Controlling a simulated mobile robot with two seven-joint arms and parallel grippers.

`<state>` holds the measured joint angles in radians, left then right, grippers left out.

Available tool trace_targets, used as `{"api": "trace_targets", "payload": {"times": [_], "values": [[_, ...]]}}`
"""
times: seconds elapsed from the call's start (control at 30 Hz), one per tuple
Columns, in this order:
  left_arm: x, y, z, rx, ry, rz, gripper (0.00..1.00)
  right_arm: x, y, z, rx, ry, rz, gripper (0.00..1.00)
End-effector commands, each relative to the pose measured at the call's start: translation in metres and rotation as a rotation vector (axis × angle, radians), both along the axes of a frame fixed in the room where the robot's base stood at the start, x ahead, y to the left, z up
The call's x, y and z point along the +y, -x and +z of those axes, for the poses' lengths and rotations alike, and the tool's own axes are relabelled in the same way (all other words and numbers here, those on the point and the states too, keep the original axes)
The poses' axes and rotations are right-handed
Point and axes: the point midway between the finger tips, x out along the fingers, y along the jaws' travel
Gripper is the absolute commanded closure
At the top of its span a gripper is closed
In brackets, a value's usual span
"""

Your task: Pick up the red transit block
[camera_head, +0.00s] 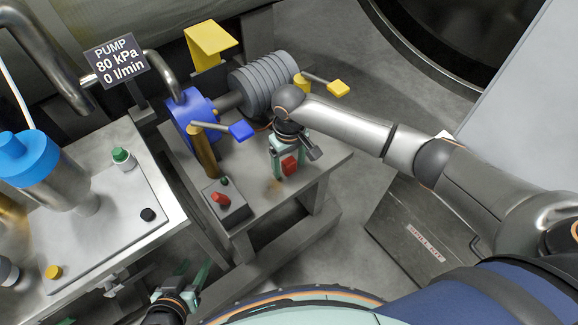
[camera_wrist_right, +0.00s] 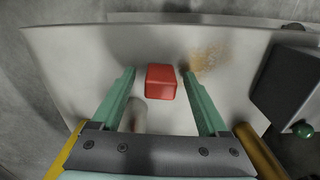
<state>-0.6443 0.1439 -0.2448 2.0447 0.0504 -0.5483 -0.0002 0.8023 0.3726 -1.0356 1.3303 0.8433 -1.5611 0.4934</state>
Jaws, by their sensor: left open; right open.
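The red transit block (camera_head: 289,165) sits on the grey table (camera_head: 325,165) near its right part in the head view. In the right wrist view the red block (camera_wrist_right: 161,81) lies between and slightly beyond the two green fingers. My right gripper (camera_wrist_right: 157,78) is open above the block, pointing down, with a gap on either side of it. In the head view my right gripper (camera_head: 290,170) partly covers the block. My left gripper (camera_head: 183,280) is open and empty, low at the bottom left, away from the table.
A grey control box (camera_head: 228,203) with a red button stands on the table left of the block. The blue pump (camera_head: 190,118) with a ribbed grey motor (camera_head: 264,82) and blue and yellow levers stands behind. A bench (camera_head: 110,220) with a blue-capped vessel is at left.

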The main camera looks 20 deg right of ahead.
Motion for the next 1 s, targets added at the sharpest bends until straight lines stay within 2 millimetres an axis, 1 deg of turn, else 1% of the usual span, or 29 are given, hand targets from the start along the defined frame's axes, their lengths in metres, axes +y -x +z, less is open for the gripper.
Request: {"api": "trace_targets", "payload": {"times": [0.17, 0.87, 1.0], "values": [[0.0005, 0.0006, 0.0006, 0.001, -0.001, 0.001, 0.5, 0.0003, 0.0002, 0.0002, 0.0, 0.0, 0.0, 0.22], [0.0015, 0.0011, 0.0003, 0.002, -0.003, 0.001, 0.5, 0.0002, 0.0002, 0.0005, 0.0, 0.0, 0.0, 1.0], [0.0015, 0.0011, 0.0003, 0.002, -0.003, 0.001, 0.5, 0.0002, 0.0001, 0.0006, 0.0, 0.0, 0.0, 1.0]]}}
